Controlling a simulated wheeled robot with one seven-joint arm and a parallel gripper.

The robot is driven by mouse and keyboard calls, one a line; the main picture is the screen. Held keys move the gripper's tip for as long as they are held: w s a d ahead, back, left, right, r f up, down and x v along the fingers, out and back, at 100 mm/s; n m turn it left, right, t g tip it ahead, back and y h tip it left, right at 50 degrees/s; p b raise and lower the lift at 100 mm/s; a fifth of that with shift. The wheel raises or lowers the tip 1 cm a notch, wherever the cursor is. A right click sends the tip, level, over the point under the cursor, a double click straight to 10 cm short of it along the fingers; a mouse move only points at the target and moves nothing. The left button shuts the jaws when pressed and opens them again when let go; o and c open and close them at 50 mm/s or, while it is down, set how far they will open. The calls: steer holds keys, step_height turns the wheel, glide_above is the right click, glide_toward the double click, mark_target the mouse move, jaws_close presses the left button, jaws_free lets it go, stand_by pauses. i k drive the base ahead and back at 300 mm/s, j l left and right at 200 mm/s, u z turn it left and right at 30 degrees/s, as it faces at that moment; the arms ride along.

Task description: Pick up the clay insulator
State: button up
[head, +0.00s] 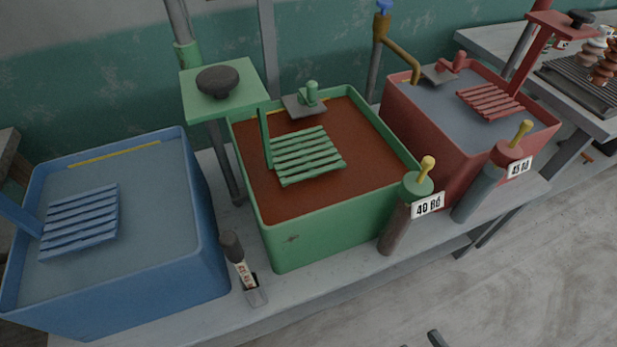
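A reddish-brown ribbed piece that looks like the clay insulator (603,68) stands at the far upper right in the head view, cut off by the right edge. It appears to be on or beside a dark slatted rack (575,85) on a grey table. My gripper (421,343) shows only as two dark fingertips at the bottom edge, with a gap of floor between them. It looks open and empty, far from the ribbed piece. The rest of the gripper is out of view.
A blue tub (215,262), a green tub (335,238) and a red tub (430,130) stand on a grey bench (325,262). Labelled bottles (395,228) and a brush-like tool (242,268) line its front. Open concrete floor (500,300) lies at lower right.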

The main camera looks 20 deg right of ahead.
mark_target(587, 57)
steer(key=z, duration=1.6)
steer(key=u, duration=0.45)
steer(key=i+l+u, duration=0.35)
steer(key=l+u, duration=0.2)
steer(key=i+l+u, duration=0.25)
steer(key=k+l+u, duration=0.1)
steer(key=l+u, duration=0.4)
steer(key=l, duration=1.8)
steer(key=k+l+u, duration=0.3)
steer(key=k+j, duration=0.05)
